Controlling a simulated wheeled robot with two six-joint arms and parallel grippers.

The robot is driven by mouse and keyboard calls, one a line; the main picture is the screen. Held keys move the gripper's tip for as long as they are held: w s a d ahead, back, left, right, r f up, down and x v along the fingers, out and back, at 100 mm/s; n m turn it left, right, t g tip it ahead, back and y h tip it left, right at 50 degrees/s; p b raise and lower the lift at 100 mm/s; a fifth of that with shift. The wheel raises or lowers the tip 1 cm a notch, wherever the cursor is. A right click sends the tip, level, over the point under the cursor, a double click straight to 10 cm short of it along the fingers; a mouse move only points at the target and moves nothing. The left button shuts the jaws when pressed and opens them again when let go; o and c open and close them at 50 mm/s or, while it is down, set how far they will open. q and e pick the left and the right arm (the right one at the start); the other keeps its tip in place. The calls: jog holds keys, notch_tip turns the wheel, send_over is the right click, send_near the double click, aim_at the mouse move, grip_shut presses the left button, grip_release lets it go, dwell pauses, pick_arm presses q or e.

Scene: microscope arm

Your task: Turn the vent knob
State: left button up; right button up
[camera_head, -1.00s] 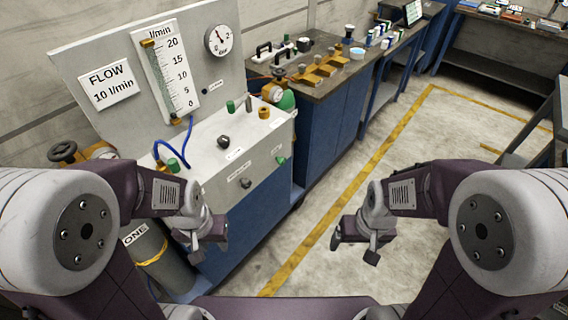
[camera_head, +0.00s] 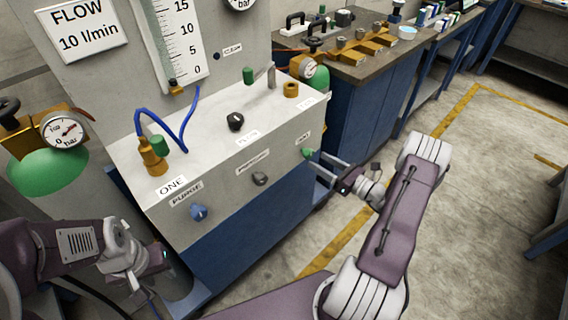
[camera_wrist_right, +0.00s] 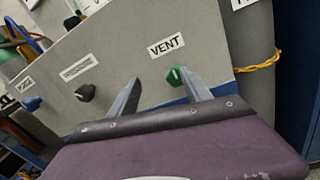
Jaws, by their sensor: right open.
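The vent knob (camera_head: 308,153) is a small green knob on the sloping front face of the grey panel (camera_head: 225,160), at its right end. In the right wrist view the green knob (camera_wrist_right: 174,76) sits just below the VENT label (camera_wrist_right: 166,46). My right gripper (camera_head: 314,167) is open at the panel's front. In the right wrist view its two fingers (camera_wrist_right: 160,78) are spread, with the knob between their tips, nearer the right finger. I cannot tell whether they touch it. My left gripper (camera_head: 150,268) is low at the left, away from the panel; its jaws are unclear.
Along the same face are a black knob (camera_head: 260,178) and a blue knob (camera_head: 199,212). Another black knob (camera_head: 235,121) and a blue hose (camera_head: 168,128) are on top. A workbench (camera_head: 350,70) with brass fittings stands behind. The floor at right is clear.

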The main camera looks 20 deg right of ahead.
aim_at(311, 155)
jog(key=s+d+f+m+h, duration=0.2)
jog(key=s+d+f, duration=0.1)
jog(key=shift+t, duration=0.4)
jog(key=x, duration=0.3)
jog(key=b+x, duration=0.1)
jog(key=x, duration=0.5)
jog(key=shift+a+r+b, duration=0.1)
jog(key=shift+r+b, duration=0.25)
jog(key=shift+b, duration=0.05)
pick_arm(q)
jog(key=f, duration=0.2)
jog(key=shift+s+f, duration=0.3)
jog(key=shift+f, duration=0.05)
pick_arm(e)
jog(key=shift+n, duration=0.3)
grip_shut()
